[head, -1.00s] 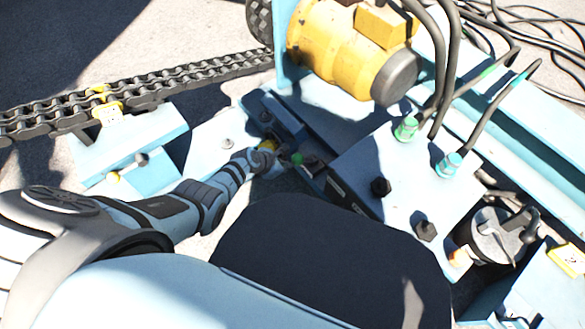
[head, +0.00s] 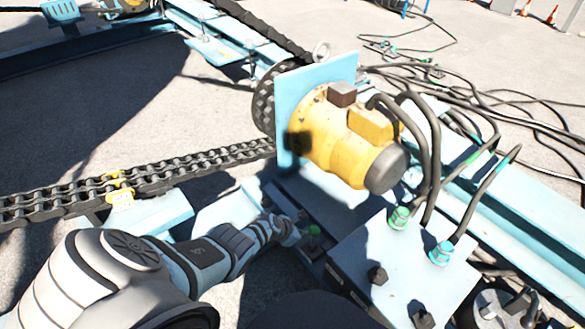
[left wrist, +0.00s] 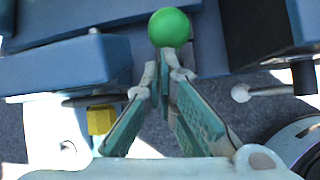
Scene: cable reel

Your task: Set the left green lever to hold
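The left green lever shows as a round green knob (head: 314,231) beside the light-blue block in the head view. In the left wrist view the green knob (left wrist: 170,28) is just beyond my fingertips, at the top centre. My left gripper (head: 288,232) is low beside the knob, on its left. In the left wrist view the left gripper (left wrist: 165,72) has its fingertips drawn close together, and the knob is not between them. Whether they touch the lever's stem cannot be told. My right gripper is not in view.
A yellow motor (head: 340,140) stands just behind the lever. Hoses run from the green and blue fittings of the valve block (head: 385,270) at the right. A heavy chain (head: 140,180) crosses at the left. A short rod with a pale ball end (left wrist: 242,93) is right of my fingers.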

